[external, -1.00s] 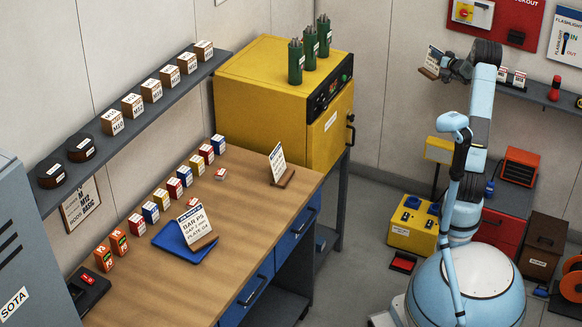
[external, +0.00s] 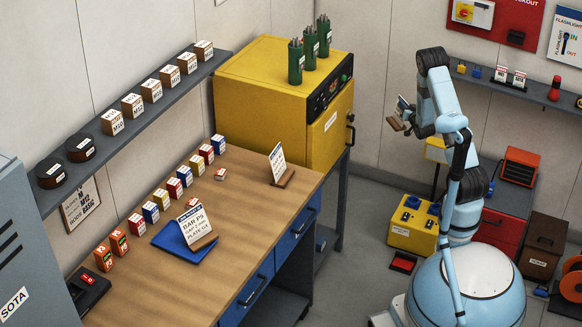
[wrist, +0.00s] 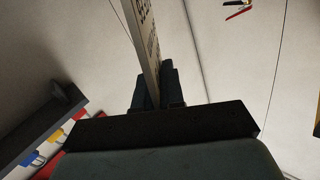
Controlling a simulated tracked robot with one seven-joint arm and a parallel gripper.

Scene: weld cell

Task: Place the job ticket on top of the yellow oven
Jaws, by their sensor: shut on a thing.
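My gripper (external: 409,113) is shut on the job ticket (external: 398,122), a small white card on a brown base. I hold it in the air right of the yellow oven. In the wrist view the ticket (wrist: 147,45) stands up edge-on between the two dark fingers (wrist: 153,92). Its printed face is only partly seen. The yellow oven (external: 250,75) stands at the back against the wall, with a flat top and its door and control panel facing right. The ticket is apart from the oven.
Several green canisters (external: 310,42) stand along the right part of the oven top; its left and front part is clear. Two similar cards stand on the wooden bench (external: 240,240), one (external: 278,163) near the oven. A wall shelf (external: 535,93) is behind my arm.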

